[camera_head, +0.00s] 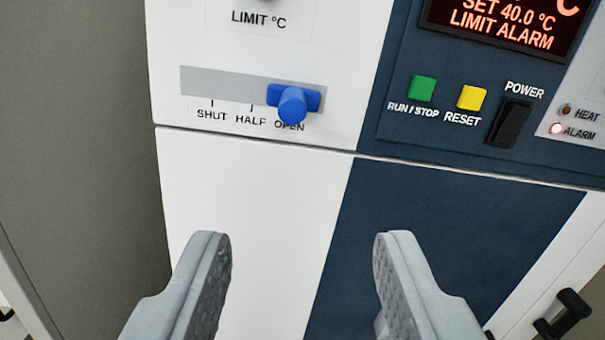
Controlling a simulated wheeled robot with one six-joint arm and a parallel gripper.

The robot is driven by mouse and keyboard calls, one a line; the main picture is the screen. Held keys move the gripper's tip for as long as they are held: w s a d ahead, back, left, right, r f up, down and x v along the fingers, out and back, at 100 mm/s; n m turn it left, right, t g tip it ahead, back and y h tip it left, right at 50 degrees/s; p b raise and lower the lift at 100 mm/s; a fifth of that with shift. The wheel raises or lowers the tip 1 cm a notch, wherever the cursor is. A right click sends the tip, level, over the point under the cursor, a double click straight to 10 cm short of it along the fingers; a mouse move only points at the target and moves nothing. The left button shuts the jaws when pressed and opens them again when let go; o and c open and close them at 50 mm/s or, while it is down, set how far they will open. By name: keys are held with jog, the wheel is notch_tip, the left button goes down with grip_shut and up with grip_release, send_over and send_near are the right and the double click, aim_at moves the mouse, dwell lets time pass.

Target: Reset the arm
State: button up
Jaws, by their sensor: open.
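My gripper (298,260) is open and empty. Its two grey fingers reach up from the bottom of the view, in front of the lower white and dark blue front of the machine. A blue slider knob (292,104) is above and between the fingertips, apart from them. It sits at the right end of its grey track (222,84), over the OPEN mark. The rest of my arm is not in view.
To the right are a green RUN/STOP button (422,88), a yellow RESET button (472,97) and a black POWER switch (510,122). The display (505,24) reads SET 40.0 °C LIMIT ALARM. The ALARM lamp (557,129) looks lit. A black handle (566,314) is at lower right.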

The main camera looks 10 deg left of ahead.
jog(key=s+d+f+m+h, duration=0.1)
jog(key=s+d+f, duration=0.4)
jog(key=f, duration=0.3)
jog(key=s+d+f+m+h, duration=0.2)
jog(key=s+d+f, duration=0.3)
jog(key=f, duration=0.4)
jog(key=s+d+f+m+h, duration=0.1)
jog(key=s+d+f+h, duration=0.1)
jog(key=s+d+f, duration=0.3)
notch_tip(320, 180, down, 4)
jog(key=shift+s+d+f+m, duration=0.1)
jog(key=shift+s+d+m, duration=0.25)
jog(key=shift+s, duration=0.85)
